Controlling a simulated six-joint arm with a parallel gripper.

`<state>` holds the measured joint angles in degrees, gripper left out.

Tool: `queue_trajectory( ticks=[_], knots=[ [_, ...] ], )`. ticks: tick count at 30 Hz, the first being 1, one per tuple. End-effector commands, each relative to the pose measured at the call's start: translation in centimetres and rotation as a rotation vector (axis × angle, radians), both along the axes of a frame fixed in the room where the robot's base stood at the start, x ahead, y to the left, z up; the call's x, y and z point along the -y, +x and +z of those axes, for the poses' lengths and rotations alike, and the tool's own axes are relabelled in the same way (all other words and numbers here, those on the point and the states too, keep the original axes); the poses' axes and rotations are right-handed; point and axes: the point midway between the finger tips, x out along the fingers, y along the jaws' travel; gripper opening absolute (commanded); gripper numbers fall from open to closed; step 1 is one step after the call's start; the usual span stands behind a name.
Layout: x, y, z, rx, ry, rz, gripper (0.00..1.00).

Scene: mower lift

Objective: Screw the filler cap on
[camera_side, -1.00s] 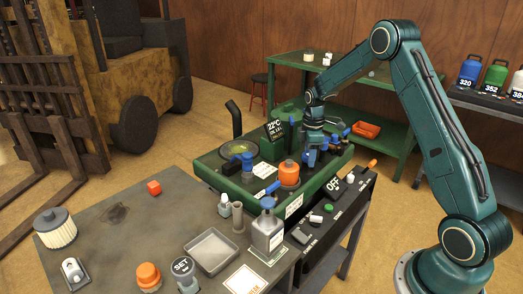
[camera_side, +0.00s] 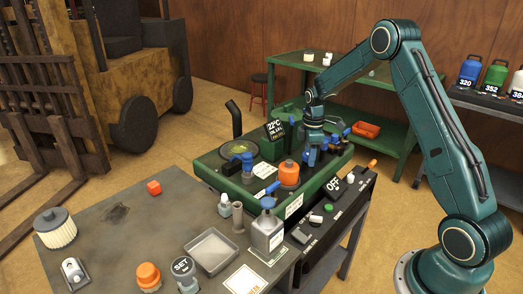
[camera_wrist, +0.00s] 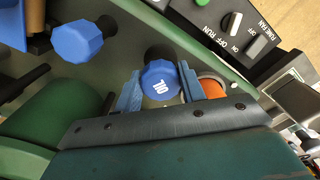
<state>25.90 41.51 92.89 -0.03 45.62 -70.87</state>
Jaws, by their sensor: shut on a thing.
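A pale surface shows just below the cap, but I cannot tell how the cap sits on the filler neck. In the side view my gripper (camera_side: 315,156) points down over the right part of the green machine deck (camera_side: 226,181). The cap is not clearly distinguishable there among the blue fingers.
An orange-topped part (camera_side: 289,172) stands close to my gripper on the deck. Another blue cap (camera_wrist: 76,41) is at upper left in the wrist view. A switch panel (camera_wrist: 240,30) lies along the deck's edge. A grey tray (camera_side: 212,251) sits on the front bench.

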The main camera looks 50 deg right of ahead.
Motion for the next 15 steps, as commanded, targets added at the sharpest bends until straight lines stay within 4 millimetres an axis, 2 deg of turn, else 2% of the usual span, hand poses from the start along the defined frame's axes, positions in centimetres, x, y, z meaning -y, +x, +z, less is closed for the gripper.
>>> queue_trajectory(
  ticks=[15],
  knots=[
    [0.01,0.01,0.14,0.000,0.000,0.000,0.18]
  ],
)
